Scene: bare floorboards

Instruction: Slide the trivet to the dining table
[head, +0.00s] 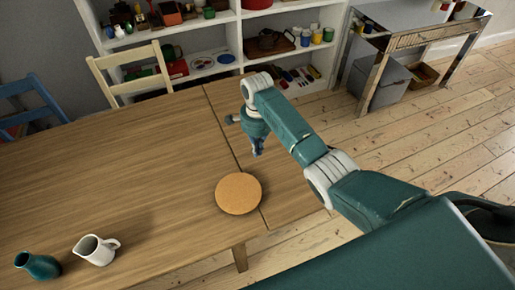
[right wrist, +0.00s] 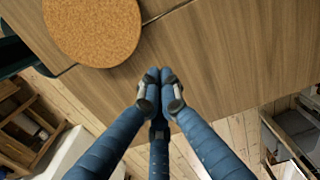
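The trivet is a round cork disc (head: 238,194) lying flat near the front right of the wooden dining table (head: 130,165). It covers part of the seam between this table and a narrower wooden surface (head: 285,190) on the right; most of it is on the dining table side. It also shows at the upper left of the right wrist view (right wrist: 92,30). My right gripper (head: 257,153) is above the narrower surface, beyond the trivet and apart from it. Its blue fingertips (right wrist: 160,78) are together with nothing between them. My left gripper is not in view.
A cream chair (head: 135,75) and a blue chair (head: 30,105) are at the far side. White shelves (head: 222,18) stand behind. The middle of the table is bare.

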